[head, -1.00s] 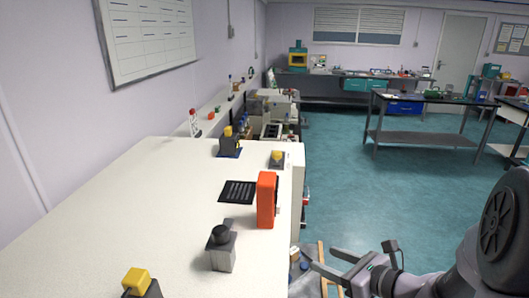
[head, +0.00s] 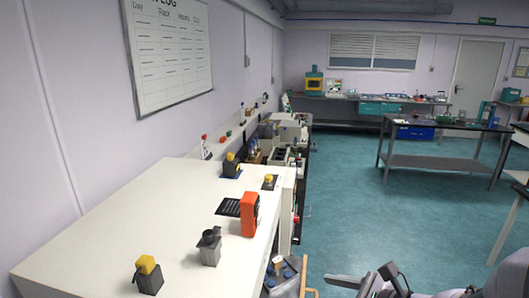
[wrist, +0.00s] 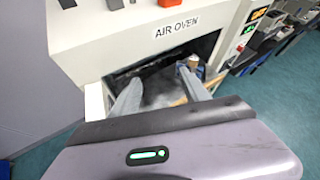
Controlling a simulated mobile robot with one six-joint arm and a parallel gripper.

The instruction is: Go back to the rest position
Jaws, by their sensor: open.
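My gripper (head: 347,287) shows at the bottom edge of the head view, partly cut off, to the right of the long white bench (head: 120,225). In the wrist view my gripper (wrist: 158,88) is open, with its two grey fingers apart and nothing between them that I can make out. The fingers point toward a dark opening below the white front labelled AIR OVEN (wrist: 185,32). I cannot tell from this view how far they are from it.
On the bench stand an orange device (head: 250,214), a grey block with a black top (head: 209,247) and a yellow-topped block (head: 148,275). A dark table (head: 440,163) stands at the back right. Teal floor (head: 345,215) is clear between them.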

